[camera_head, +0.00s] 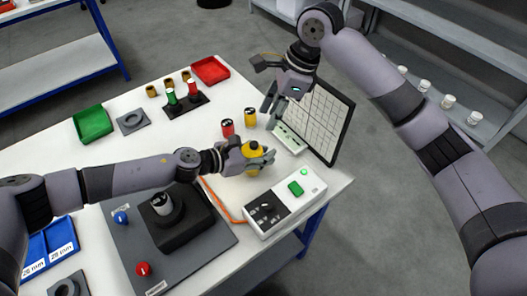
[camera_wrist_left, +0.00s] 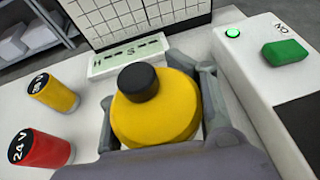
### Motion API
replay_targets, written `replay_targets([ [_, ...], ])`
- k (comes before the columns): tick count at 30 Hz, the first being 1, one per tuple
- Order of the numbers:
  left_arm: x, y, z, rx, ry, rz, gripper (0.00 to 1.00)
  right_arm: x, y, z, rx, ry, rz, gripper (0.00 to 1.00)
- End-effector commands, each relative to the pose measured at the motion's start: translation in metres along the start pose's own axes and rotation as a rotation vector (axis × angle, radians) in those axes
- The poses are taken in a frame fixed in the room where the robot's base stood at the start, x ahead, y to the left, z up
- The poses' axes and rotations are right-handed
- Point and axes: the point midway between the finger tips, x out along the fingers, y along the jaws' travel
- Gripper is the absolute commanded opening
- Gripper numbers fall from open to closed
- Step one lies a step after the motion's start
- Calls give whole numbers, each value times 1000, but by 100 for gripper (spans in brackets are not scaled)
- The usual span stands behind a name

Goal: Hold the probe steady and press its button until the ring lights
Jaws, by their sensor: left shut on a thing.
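A round yellow body with a black cap (camera_head: 253,149), which looks like the probe and its button, is in my left gripper (camera_head: 258,157). In the left wrist view the yellow body (camera_wrist_left: 155,122) sits between the two grey fingers, black cap facing up toward the camera. No lit ring shows on it. My right gripper (camera_head: 273,104) is apart from it, farther back near the gridded panel. Its fingers look spread, with nothing between them.
A white control box (camera_head: 285,203) with a lit green lamp and green button (camera_wrist_left: 287,52) stands right of the left gripper. Red (camera_head: 228,128) and yellow (camera_head: 250,118) cylinders stand behind it. A gridded panel (camera_head: 318,118) stands upright at the table's far right edge.

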Motion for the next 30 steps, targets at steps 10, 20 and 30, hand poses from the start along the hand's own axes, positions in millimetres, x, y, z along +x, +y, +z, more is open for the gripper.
replay_targets([
  [10, 0, 0, 1, 0, -1, 0, 1, -3, 1, 3, -119, 11, -11, 17],
  [20, 0, 0, 1, 0, -1, 0, 1, -17, 6, 19, -810, 98, -43, 0],
  [30, 0, 0, 1, 0, -1, 0, 0, -34, 12, 35, -1590, 230, -21, 0],
])
